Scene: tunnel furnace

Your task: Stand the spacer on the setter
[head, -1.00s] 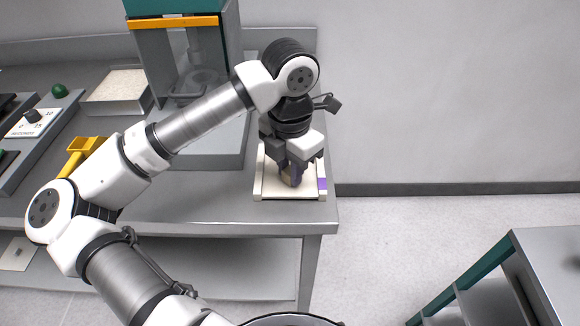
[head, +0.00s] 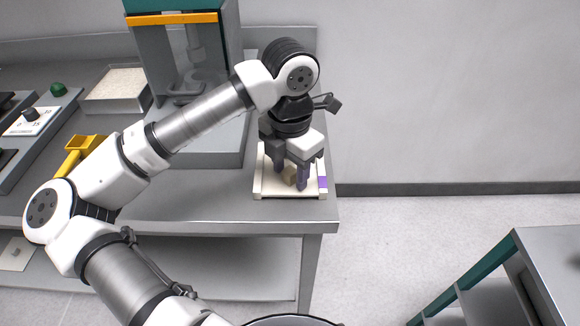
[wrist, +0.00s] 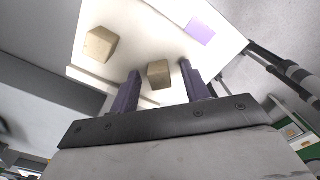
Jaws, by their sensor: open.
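The setter (head: 262,188) is a pale slab with a raised edge on the bench's right end. A tan block (head: 289,176), seemingly the spacer, stands on the setter; it also shows in the wrist view (wrist: 159,73). My gripper (head: 290,183) is open, with its two dark purple fingers on either side of this block and a gap on both sides. In the wrist view my gripper (wrist: 159,83) shows the same. A second tan block (wrist: 100,44) sits on the setter in the wrist view; in the head view it is hidden.
A purple patch (head: 323,183) marks the setter's right side. A grey press with a teal top (head: 172,8) stands behind left. A tray of pale grains (head: 118,88) and a yellow scoop (head: 82,150) lie further left. The bench ends just right of the setter.

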